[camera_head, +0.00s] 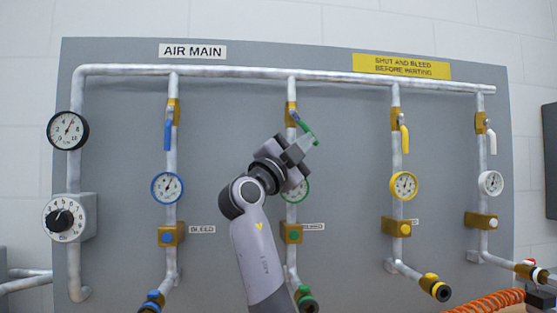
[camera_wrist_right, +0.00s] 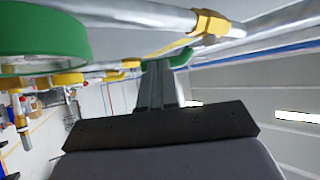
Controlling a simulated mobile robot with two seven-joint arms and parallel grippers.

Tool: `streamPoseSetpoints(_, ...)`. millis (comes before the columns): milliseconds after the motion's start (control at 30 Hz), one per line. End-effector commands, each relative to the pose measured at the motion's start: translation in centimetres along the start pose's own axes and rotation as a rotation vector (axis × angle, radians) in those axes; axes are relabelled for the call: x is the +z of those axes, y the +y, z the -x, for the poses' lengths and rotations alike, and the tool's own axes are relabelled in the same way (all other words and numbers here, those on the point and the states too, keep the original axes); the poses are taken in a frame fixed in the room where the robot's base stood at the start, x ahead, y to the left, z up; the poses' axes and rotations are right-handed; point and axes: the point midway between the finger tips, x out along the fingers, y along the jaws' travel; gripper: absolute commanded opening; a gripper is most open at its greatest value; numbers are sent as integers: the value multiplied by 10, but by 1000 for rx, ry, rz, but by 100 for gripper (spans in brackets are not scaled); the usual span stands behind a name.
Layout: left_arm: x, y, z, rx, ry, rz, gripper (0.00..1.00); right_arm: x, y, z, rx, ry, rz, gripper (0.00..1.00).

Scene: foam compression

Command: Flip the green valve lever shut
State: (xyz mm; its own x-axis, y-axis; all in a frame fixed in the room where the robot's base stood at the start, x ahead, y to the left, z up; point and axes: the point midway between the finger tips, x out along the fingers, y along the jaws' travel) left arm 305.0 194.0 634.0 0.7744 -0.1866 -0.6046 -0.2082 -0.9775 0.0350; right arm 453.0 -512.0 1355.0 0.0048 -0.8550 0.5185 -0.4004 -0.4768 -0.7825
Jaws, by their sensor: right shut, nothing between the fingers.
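The green valve lever (camera_head: 306,130) is on the third vertical pipe from the left in the head view. It slants down to the right from its brass valve (camera_head: 291,113). My right gripper (camera_head: 306,143) is shut and empty, with its fingertips at the lower end of the lever. In the wrist view the closed fingers (camera_wrist_right: 158,66) reach up to a green piece (camera_wrist_right: 168,59), which appears to be the lever; whether they touch it I cannot tell. My left gripper is out of view.
The blue lever (camera_head: 168,134), yellow lever (camera_head: 405,139) and white lever (camera_head: 492,142) hang down along their pipes. A green-rimmed gauge (camera_head: 301,192) is partly behind my right arm; its green rim (camera_wrist_right: 45,40) looms large in the wrist view. An orange hose (camera_head: 490,302) lies at lower right.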

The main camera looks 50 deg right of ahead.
Motion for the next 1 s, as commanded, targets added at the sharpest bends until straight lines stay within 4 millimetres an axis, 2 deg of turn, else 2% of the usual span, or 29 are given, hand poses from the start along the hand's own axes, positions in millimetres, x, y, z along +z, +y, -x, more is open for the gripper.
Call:
streamPoseSetpoints(33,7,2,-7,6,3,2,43,-1,9,-1,-35,5,25,0)
streamPoseSetpoints(167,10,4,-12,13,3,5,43,-6,9,-8,-123,3,82,0)
streamPoseSetpoints(633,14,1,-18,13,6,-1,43,-24,8,-37,-111,0,77,0)
streamPoseSetpoints(1000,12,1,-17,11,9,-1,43,-27,1,-40,-114,0,76,0)
